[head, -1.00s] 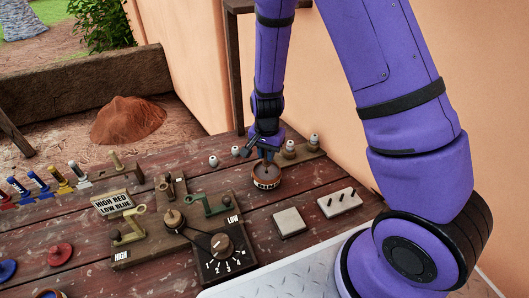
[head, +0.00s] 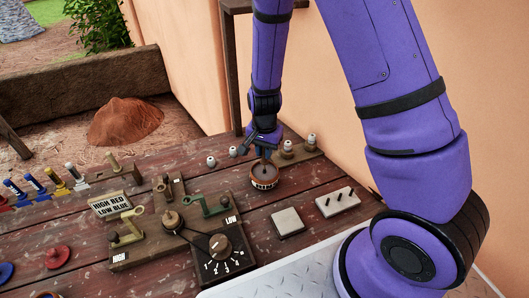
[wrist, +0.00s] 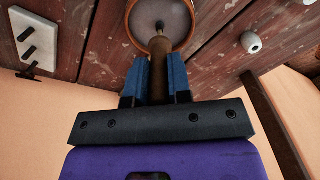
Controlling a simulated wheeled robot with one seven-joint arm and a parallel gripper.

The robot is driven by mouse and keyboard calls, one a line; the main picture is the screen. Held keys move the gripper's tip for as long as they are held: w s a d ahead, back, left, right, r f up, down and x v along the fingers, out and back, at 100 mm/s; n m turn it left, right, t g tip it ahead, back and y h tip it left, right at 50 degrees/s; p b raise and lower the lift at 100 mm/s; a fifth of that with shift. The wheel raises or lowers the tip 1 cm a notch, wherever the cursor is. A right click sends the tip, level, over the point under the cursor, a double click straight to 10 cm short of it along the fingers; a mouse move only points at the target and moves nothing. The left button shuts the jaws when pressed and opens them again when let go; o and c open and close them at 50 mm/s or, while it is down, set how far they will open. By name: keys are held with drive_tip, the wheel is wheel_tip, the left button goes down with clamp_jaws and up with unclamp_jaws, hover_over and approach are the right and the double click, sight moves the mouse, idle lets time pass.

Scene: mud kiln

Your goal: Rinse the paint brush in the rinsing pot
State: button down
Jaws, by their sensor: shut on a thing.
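The rinsing pot (head: 264,182) is a small round brown pot with a pale label band, standing on the plank table. In the wrist view its rim (wrist: 131,32) shows around greyish liquid. My gripper (head: 265,150) is above the pot and shut on the brown handle of the paint brush (wrist: 159,70). The brush runs from between the blue fingers (wrist: 157,80) to the pot's mouth. Its lower end appears to be inside the pot, at or in the liquid; the exact depth cannot be told.
Pale knobs (head: 287,146) stand behind the pot. A pale square block (head: 288,222) and a plate with dark pegs (head: 337,202) lie to its front right. A lever-and-dial board (head: 180,225) is at left. Several coloured brushes or tubes (head: 45,183) stand farther left. A wall rises behind.

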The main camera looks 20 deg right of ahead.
drive_tip(key=shift+r, duration=3)
